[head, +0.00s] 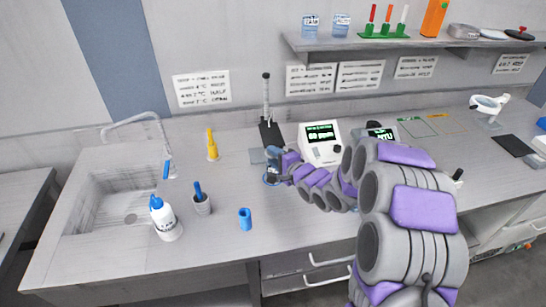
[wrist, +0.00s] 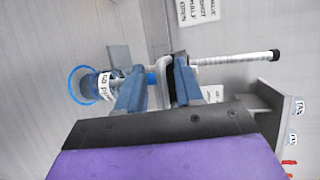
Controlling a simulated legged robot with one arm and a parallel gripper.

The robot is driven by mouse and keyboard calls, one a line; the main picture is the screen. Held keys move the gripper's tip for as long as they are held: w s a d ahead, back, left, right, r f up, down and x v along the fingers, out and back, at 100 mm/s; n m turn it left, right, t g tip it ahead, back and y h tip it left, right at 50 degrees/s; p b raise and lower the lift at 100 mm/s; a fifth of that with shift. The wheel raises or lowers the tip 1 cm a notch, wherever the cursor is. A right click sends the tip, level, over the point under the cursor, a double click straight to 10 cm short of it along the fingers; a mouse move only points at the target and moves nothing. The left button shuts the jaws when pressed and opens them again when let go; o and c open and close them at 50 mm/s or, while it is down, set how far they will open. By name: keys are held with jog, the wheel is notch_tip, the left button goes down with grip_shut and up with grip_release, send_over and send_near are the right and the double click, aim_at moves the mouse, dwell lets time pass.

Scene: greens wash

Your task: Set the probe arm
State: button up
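The probe stand, a tall rod (head: 266,98) with a black cap on a dark base (head: 271,134), stands at the back of the bench, left of the meter. In the wrist view the rod (wrist: 235,60) lies sideways beyond my fingers. My gripper (head: 279,165) is low in front of the stand. Its two blue-grey fingers (wrist: 158,88) are apart, with a grey bracket-like part and a bit of blue showing between them. I cannot tell whether they touch it. A labelled clear vessel (wrist: 100,86) with a blue ring is just beyond the left finger; it also shows beside my gripper (head: 271,179).
A white meter (head: 321,152) with a green display is just right of my gripper. A shelf (head: 420,44) hangs above.

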jog(key=shift+d+r, duration=0.1)
jog(key=shift+d, duration=0.8)
jog(key=c, duration=0.7)
jog(key=shift+a, duration=0.1)
grip_shut()
jog(key=shift+a, duration=0.1)
jog(key=shift+r, duration=0.2)
notch_tip(320, 180, up, 10)
jog(key=p, duration=0.9)
jog(key=shift+a+f+p, duration=0.1)
jog(key=shift+f+p, duration=0.1)
jog(key=shift+p, duration=0.15)
